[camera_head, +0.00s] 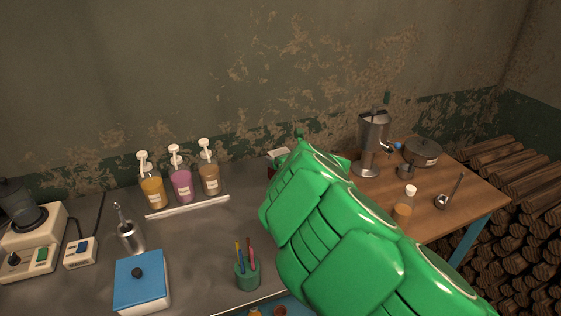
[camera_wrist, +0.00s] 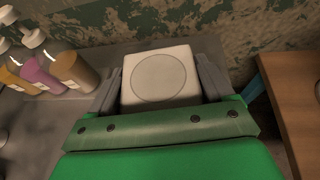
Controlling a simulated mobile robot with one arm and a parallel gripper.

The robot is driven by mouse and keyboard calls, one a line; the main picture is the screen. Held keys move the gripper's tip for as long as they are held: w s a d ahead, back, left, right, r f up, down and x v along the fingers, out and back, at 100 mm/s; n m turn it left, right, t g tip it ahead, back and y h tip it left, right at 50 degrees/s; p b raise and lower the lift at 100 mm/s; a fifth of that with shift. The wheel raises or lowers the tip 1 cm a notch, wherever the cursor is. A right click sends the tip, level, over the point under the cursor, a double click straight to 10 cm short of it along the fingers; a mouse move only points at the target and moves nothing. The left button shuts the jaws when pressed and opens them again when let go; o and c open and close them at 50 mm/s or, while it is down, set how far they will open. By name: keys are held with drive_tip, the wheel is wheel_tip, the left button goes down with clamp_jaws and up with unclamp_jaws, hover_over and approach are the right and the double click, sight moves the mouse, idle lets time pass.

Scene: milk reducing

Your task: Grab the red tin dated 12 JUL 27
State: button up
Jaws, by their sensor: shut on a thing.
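A tin with a pale square lid (camera_wrist: 158,76), marked with a round ring, sits between the grey fingers of my gripper (camera_wrist: 161,82) in the wrist view. The fingers are shut on its two sides. In the head view, my green arm hides most of the tin; its pale top (camera_head: 278,154) and a sliver of red show at the arm's left edge, near the back of the grey counter. No date can be read in either view. I cannot tell whether the tin rests on the counter or is lifted.
Several pump bottles (camera_head: 181,184) stand on a tray left of the tin. A pen cup (camera_head: 247,274) and a blue-lidded box (camera_head: 141,281) are nearer the front. A wooden table (camera_head: 460,215) with a metal urn (camera_head: 373,145) stands at right. The wall is close behind.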

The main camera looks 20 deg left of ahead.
drive_tip(key=s+r, duration=0.1)
drive_tip(key=d+r, duration=0.1)
drive_tip(key=shift+s+d+r, duration=0.15)
drive_tip(key=shift+s+r, duration=0.25)
drive_tip(key=s+d+r, duration=0.3)
drive_tip(key=s+d, duration=0.1)
drive_tip(key=s, duration=0.3)
drive_tip(key=shift+s+d+r, duration=0.2)
drive_tip(key=shift+d+r, duration=0.15)
drive_tip(key=shift+d, duration=0.05)
